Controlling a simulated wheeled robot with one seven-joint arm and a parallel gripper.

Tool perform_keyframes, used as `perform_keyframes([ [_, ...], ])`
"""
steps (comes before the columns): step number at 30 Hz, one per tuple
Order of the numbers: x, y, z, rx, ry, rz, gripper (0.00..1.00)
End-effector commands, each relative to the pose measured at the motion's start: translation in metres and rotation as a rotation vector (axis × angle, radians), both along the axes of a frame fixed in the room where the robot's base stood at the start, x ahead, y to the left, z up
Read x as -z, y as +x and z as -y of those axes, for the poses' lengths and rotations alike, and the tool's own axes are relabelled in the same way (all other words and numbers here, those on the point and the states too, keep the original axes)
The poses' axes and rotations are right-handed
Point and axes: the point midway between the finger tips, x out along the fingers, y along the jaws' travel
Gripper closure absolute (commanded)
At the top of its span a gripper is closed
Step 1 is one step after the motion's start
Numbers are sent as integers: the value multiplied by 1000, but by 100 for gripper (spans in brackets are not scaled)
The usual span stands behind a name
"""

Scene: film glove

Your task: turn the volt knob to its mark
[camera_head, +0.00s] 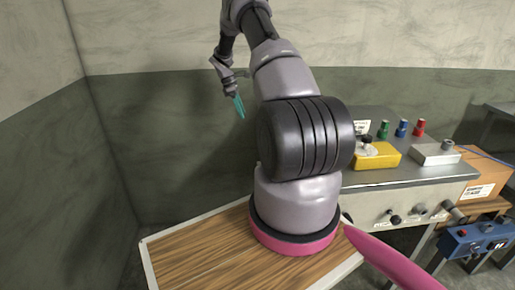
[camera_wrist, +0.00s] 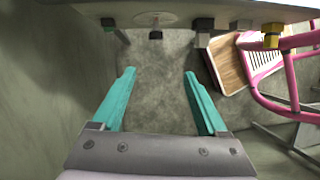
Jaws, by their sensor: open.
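In the head view, the grey bench (camera_head: 375,205) at right has several dark knobs on its front face, including a left one (camera_head: 394,219), a middle one (camera_head: 420,208) and a larger right one (camera_head: 449,208). The small labels are too small to read, so I cannot tell which is the volt knob or where its mark is. My gripper (camera_head: 238,107), with teal fingers, is raised at upper left, well apart from these knobs. In the wrist view, my gripper (camera_wrist: 160,100) is open with nothing between its fingers. Dark knob-like parts (camera_wrist: 156,34) show beyond it along a pale panel.
On the bench stand a yellow box (camera_head: 378,158), a pale box (camera_head: 435,154) and green, blue and red posts (camera_head: 402,129). A wooden tabletop (camera_head: 200,255) lies below my arm. A blue box (camera_head: 475,240) and an orange box (camera_head: 483,172) are at far right. The wall is behind.

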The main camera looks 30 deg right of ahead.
Motion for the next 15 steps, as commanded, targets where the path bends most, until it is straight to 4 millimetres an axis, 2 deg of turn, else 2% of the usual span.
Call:
perform_keyframes([
  [1,23,-1,8,-25,5,-32,24],
  [3,47,-2,16,-63,9,-68,24],
  [6,71,-5,25,-100,16,-105,24],
  [15,102,-13,35,-130,22,-135,24],
])
